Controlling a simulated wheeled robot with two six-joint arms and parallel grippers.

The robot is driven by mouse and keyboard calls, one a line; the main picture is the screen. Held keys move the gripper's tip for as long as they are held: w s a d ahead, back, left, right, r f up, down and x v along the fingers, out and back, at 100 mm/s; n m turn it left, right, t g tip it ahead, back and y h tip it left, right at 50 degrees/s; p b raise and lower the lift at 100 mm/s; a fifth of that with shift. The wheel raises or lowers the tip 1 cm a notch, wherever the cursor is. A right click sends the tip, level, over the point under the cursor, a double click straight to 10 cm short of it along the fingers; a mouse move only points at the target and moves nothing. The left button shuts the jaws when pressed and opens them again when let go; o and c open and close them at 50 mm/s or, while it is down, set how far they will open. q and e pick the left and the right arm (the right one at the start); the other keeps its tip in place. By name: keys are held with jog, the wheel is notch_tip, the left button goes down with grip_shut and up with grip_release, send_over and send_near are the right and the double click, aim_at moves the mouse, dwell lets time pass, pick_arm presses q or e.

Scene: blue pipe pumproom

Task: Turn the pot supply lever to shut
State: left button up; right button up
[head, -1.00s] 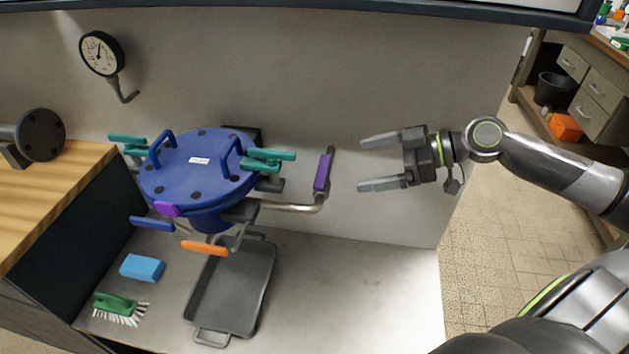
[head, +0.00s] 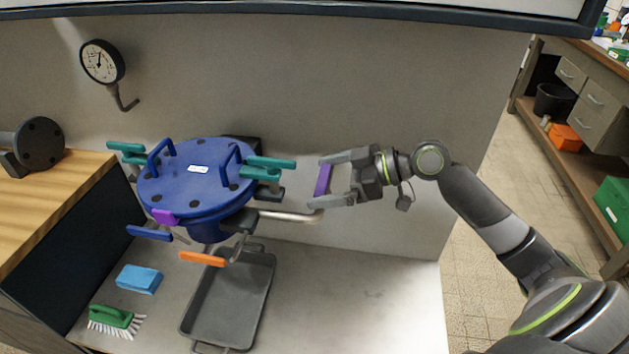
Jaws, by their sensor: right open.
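The blue pot (head: 195,180) has a lidded round top with two blue handles and teal clamps around it. A metal pipe (head: 285,215) runs out from its right side to a lever with a purple grip (head: 323,180), which stands roughly upright. I cannot tell which of the levers is the pot supply lever. My right gripper (head: 322,181) is open, with its two fingers reaching above and below the purple grip. Contact with the grip cannot be told. An orange lever (head: 203,259) and a blue lever (head: 149,233) sit low at the pot's front. My left gripper is out of view.
A grey tray (head: 266,290) lies under the pot. A blue sponge (head: 139,279) and a green brush (head: 115,319) lie to its left. A gauge (head: 102,62) is on the back wall. The bench right of the tray is clear.

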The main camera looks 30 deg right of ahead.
jog(key=shift+x, duration=1.45)
